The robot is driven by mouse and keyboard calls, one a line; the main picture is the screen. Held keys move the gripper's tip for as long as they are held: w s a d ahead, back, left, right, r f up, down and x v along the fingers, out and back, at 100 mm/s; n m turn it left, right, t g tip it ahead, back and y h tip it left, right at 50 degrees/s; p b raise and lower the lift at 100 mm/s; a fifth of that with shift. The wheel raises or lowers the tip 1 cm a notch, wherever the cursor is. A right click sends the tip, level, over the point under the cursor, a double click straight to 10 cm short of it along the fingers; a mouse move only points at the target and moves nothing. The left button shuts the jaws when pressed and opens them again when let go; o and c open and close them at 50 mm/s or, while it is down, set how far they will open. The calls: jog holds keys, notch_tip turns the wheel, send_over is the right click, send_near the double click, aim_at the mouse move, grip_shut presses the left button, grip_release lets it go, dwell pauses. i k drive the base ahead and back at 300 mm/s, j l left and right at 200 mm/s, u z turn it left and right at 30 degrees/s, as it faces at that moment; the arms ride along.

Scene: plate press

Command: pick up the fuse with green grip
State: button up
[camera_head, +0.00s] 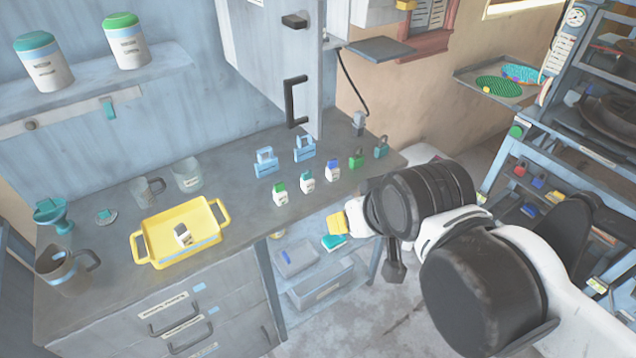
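A small white fuse with a green grip (280,194) stands on the grey worktop, at the left end of a short row. Beside it stand a similar one with a teal top (307,181) and one with a blue top (333,169). My gripper (396,262) is at the end of my arm, right of the worktop's front corner and well apart from the fuse. Only a dark part shows below the wrist; the fingers are mostly hidden, so I cannot tell whether they are open or shut.
A yellow tray (219,240) holds a small white-and-dark item. Two light-blue holders (266,162) stand behind the row, and green (356,159) and teal padlocks (381,147) at its right. A cabinet door (270,55) with a dark handle hangs above. Worktop in front of the row is clear.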

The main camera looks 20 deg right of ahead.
aim_at(280, 195)
jog(key=k+j+u, duration=0.25)
jog(key=u, duration=0.25)
jog(key=k+j+u, duration=0.15)
jog(key=j+u, duration=0.3)
jog(key=j, duration=0.1)
